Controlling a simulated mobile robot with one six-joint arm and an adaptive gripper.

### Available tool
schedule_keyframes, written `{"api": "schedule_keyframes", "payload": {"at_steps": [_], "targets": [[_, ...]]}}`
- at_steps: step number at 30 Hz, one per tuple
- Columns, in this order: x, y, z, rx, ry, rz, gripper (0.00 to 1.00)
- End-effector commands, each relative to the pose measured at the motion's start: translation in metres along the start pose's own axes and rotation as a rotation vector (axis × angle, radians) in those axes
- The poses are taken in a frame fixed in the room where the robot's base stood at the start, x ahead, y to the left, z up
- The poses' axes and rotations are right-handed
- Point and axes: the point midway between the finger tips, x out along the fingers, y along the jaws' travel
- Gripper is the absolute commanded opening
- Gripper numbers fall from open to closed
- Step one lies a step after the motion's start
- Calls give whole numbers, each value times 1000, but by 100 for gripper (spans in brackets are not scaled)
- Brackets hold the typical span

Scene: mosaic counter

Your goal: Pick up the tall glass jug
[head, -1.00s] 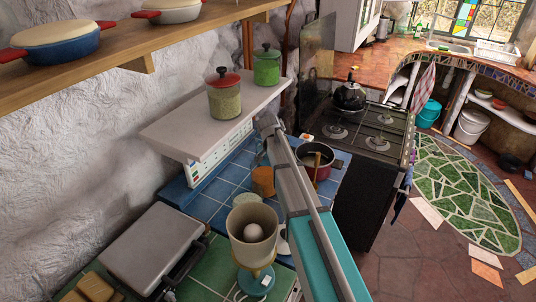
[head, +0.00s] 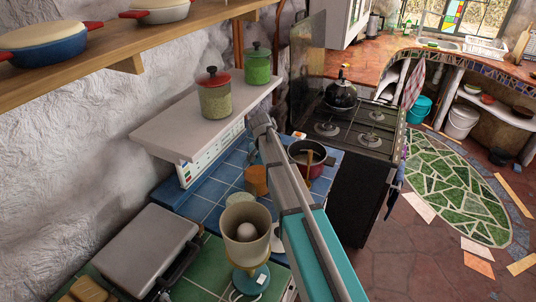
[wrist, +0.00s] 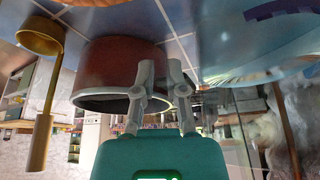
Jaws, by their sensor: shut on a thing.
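My gripper (wrist: 158,75) shows in the wrist view with its two fingers close together. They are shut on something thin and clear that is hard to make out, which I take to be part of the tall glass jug. A see-through, distorted shape at the right of the fingers looks like the jug's glass (wrist: 265,65). In the head view my arm hides the fingers, and I cannot pick out the jug clearly there. A red-brown round vessel (wrist: 110,65) is just behind the fingers in the wrist view.
A dark red pot (head: 311,165), an orange canister (head: 255,181) and a cream blender-like cup (head: 245,222) stand close around my arm. A white shelf (head: 165,130) with two lidded jars overhangs the counter at left. The stove (head: 360,130) is beyond. Open floor lies at right.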

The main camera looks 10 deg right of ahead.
Motion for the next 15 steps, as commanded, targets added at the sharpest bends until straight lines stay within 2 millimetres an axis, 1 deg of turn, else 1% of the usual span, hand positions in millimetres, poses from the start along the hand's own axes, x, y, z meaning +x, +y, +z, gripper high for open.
{"api": "schedule_keyframes", "payload": {"at_steps": [8,15], "targets": [[-6,0,-2,-1,0,-1,0],[-20,0,-8,0,1,-1,0]]}}
